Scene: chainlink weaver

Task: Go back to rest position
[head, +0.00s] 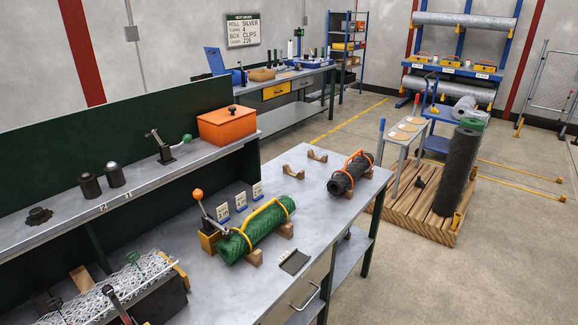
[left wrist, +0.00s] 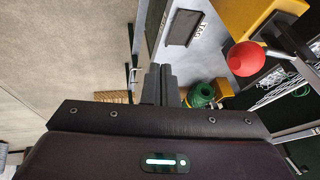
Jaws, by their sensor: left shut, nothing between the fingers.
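My left gripper (left wrist: 160,85) shows in the left wrist view with its two dark fingers together and nothing between them. Beyond the fingertips are the end of a green roll (left wrist: 202,95) and a red ball knob (left wrist: 247,58), apart from the gripper as far as I can tell. I cannot make out either gripper in the head view. My right gripper is not in view.
The grey workbench (head: 215,290) holds a green mesh roll (head: 258,230), a dark roll (head: 350,174), a black pad (head: 295,262) and an orange-knobbed lever (head: 198,196). An orange box (head: 228,125) stands on the raised shelf.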

